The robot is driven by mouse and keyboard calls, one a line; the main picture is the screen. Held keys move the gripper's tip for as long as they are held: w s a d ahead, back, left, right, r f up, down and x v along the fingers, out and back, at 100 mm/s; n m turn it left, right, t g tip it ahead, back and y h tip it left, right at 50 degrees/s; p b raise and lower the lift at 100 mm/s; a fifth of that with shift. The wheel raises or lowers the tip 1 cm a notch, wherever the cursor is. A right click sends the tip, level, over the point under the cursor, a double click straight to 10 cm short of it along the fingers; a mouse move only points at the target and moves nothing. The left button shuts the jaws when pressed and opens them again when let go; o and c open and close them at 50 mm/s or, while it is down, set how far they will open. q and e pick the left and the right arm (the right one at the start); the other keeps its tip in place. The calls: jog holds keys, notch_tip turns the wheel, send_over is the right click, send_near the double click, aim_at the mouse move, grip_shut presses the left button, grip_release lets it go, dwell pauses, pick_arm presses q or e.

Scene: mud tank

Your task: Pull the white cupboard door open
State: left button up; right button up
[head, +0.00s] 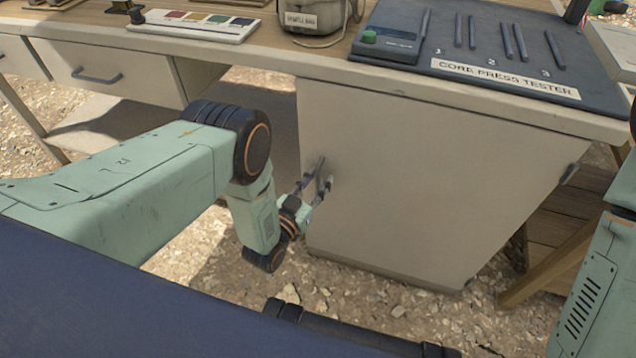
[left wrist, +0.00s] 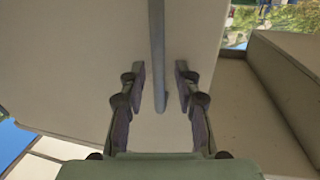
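The white cupboard door (head: 430,190) is under the right part of the bench and looks shut, with hinges at its right edge. Its grey bar handle (head: 321,166) is upright near the left edge. My left gripper (head: 319,188) is at the handle. In the left wrist view the handle (left wrist: 158,50) runs down between the two fingers of my left gripper (left wrist: 162,88). The fingers are open, with a gap on both sides of the bar. The door (left wrist: 80,60) fills much of that view. My right gripper is not in view.
A drawer (head: 105,72) is at the left. A wooden leg (head: 545,275) stands right.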

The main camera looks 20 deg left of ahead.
pick_arm(q)
grip_shut()
dwell(0.3)
dwell(0.6)
